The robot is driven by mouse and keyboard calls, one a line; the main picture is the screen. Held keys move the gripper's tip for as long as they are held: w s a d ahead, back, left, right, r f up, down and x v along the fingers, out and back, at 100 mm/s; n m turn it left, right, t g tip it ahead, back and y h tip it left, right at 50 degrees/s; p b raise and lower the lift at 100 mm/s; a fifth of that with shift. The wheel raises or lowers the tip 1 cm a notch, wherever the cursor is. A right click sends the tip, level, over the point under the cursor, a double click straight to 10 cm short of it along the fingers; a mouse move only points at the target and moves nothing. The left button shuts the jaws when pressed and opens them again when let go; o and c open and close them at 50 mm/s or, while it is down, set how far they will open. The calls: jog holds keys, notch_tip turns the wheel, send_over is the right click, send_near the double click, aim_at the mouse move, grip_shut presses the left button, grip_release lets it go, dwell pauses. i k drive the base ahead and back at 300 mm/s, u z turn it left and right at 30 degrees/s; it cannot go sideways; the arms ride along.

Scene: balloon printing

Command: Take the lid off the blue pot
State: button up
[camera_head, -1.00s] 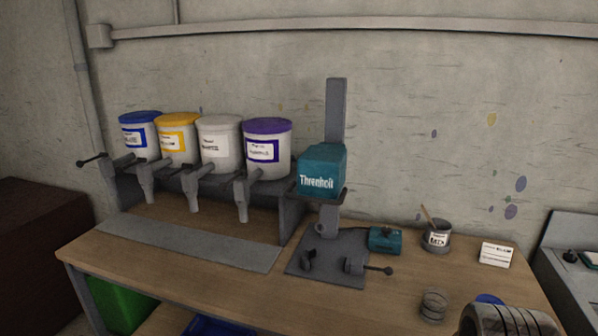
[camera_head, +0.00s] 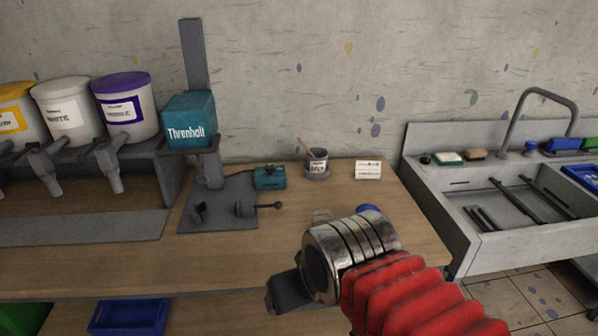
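The blue-lidded pot is not in view now; the left edge of the picture cuts the row off at the yellow-lidded pot (camera_head: 20,117). My arm reaches in from the lower right, with red bellows and a ribbed silver wrist. A dark grey piece at its end, which looks like part of my gripper (camera_head: 285,290), sticks out at the lower left, over the bench's front edge. Its fingers cannot be made out, nor whether it is open or shut. It is far from the pots and touches none of them.
A white-lidded pot (camera_head: 67,108) and purple-lidded pot (camera_head: 127,108) stand on the dispenser rack. The teal Threnholt press (camera_head: 190,122) stands beside them. A brush cup (camera_head: 317,165) and card (camera_head: 368,170) are at the bench's back. A sink (camera_head: 510,205) is at right.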

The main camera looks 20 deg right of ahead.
aim_at(363, 207)
jog(key=z, duration=1)
jog(key=k, duration=0.65)
jog(key=u, duration=0.1)
jog(key=i, duration=0.6)
jog(key=u, duration=0.7)
jog(key=i, duration=0.5)
jog(key=u, duration=0.25)
